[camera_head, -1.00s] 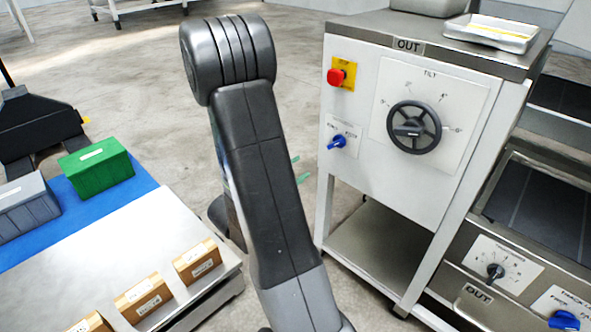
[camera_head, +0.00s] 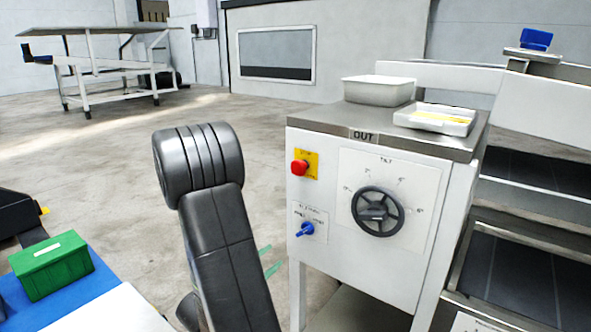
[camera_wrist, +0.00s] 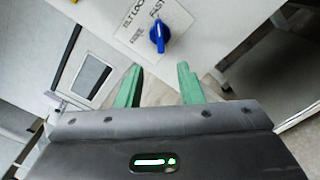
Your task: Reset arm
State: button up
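My arm rises in the middle of the head view, left of the white control cabinet (camera_head: 335,265). My gripper (camera_wrist: 160,84) shows in the wrist view with its two green fingers well apart and nothing between them. It points toward the lower part of the cabinet panel, near the blue switch (camera_wrist: 160,35), and does not touch it. In the head view the same blue switch (camera_head: 305,230) sits below the red button (camera_head: 299,168). The fingers are mostly hidden behind my arm there, with bits of green showing.
The black tilt handwheel (camera_head: 377,211) is on the cabinet front. A white bin (camera_head: 379,91) and a shallow tray (camera_head: 434,118) stand on top. A green crate (camera_head: 51,265) is at lower left. Roller conveyors (camera_head: 530,275) lie at right. Open floor lies behind my arm.

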aim_at(302, 233)
jog(key=b+x, duration=0.2)
jog(key=x, duration=1)
jog(key=shift+w+d, duration=0.2)
